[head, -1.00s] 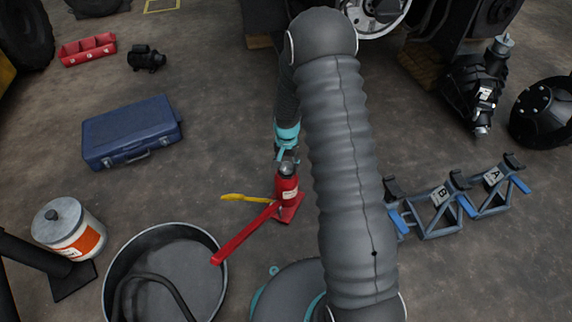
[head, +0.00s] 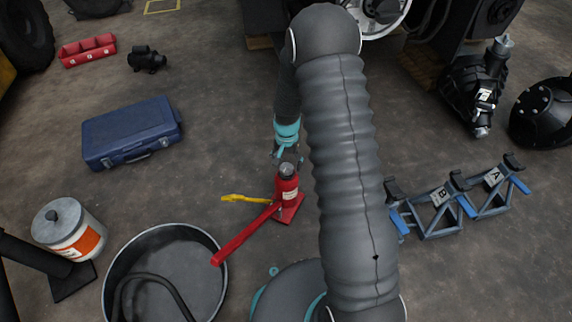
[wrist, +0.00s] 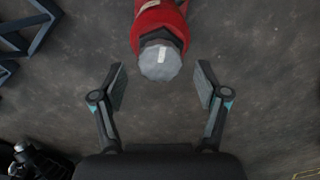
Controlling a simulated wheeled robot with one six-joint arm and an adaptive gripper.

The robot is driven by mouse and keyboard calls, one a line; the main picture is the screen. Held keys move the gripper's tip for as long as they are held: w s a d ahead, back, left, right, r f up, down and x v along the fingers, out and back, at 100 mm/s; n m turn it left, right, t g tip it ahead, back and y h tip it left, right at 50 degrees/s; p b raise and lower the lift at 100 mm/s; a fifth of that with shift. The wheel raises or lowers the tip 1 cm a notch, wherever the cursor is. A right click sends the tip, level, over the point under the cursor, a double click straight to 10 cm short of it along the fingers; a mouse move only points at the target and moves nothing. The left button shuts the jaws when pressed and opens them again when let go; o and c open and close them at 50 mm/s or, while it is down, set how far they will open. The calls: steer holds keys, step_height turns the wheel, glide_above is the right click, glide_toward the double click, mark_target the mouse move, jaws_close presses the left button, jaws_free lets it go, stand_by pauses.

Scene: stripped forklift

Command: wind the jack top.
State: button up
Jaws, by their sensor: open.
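A red bottle jack (head: 287,190) stands upright on the floor, its long red handle (head: 243,235) slanting down to the left. Its grey jack top (head: 287,170) shows in the head view; in the wrist view the jack top (wrist: 160,61) is a grey faceted cap with a pale mark, above the red body (wrist: 158,18). My gripper (head: 286,157) is just behind the jack top in the head view. In the wrist view my gripper (wrist: 160,88) is open and empty, its fingers spread to either side, with the cap just beyond the fingertips. I cannot tell the height gap.
A yellow-handled tool (head: 243,198) lies left of the jack. A round pan (head: 170,262) with a hose is at front left. A blue case (head: 132,132) lies further left. Blue jack stands (head: 435,210) are on the right.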

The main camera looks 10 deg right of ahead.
step_height(320, 180, up, 11)
steer(key=shift+f, duration=0.2)
stand_by(0.3)
step_height(320, 180, up, 15)
steer(key=p, duration=1)
glide_above(286, 167)
steer(key=s+r+n+t, duration=0.2)
steer(key=s+r+n, duration=0.1)
steer(key=s+r, duration=0.7)
steer(key=s+r+n+t, duration=0.3)
steer(key=s+r, duration=0.8)
steer(key=s, duration=0.8)
steer(key=shift+s+a+t, duration=0.25)
steer(key=shift+t, duration=0.05)
